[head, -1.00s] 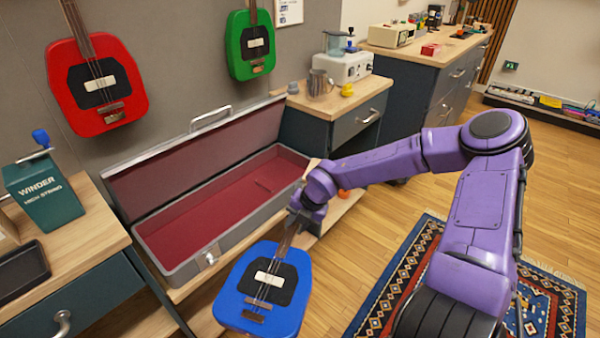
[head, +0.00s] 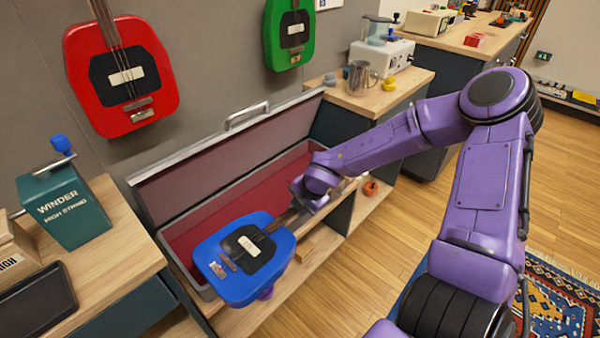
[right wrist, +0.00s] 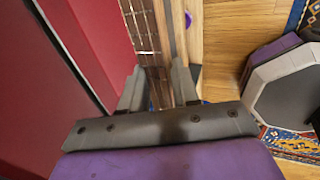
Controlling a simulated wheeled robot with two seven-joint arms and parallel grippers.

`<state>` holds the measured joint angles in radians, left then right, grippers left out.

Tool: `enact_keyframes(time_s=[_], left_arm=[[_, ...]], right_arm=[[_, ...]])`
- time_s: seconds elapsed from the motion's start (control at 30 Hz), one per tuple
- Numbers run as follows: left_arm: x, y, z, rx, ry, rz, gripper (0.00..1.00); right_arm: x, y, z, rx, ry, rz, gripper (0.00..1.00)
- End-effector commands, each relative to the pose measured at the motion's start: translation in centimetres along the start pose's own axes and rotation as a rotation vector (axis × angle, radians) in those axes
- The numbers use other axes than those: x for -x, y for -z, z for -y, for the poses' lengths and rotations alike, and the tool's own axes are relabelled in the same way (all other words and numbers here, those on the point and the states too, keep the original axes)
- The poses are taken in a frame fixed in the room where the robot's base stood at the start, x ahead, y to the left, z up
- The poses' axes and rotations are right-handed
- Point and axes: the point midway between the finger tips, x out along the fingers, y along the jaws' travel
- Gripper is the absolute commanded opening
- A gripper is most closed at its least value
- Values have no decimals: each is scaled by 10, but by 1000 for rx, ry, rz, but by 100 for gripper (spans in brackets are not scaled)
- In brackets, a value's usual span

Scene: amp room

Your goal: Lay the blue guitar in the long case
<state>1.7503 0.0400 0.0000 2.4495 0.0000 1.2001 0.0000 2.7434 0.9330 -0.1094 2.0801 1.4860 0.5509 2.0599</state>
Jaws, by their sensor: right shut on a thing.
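The blue guitar (head: 222,262) hangs in my right gripper (head: 306,203), its body at the lower left over the front part of the long case (head: 275,183). The case is grey outside, red-lined, with its lid (head: 235,150) up against the wall. The guitar hides part of the case's front wall and interior. In the right wrist view, my right gripper (right wrist: 158,90) is shut on the guitar's neck (right wrist: 145,35), and the red case lining (right wrist: 95,30) lies just left of it. I cannot tell whether guitar and case touch. My left gripper is not clearly visible.
A red guitar (head: 120,75) and a green guitar (head: 290,35) hang on the wall. A teal winder box (head: 65,205) stands on the left bench. A metal mug (head: 360,78) stands on the right cabinet.

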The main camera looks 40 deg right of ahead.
Motion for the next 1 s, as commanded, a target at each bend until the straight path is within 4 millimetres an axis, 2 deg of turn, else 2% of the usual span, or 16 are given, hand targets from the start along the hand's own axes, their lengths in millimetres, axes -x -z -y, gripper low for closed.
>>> enact_keyframes(time_s=[1.0], left_arm=[[-12, -6, -1, 0, 0, 1, 43]], right_arm=[[-28, 0, -60, 3, -6, 1, 0]])
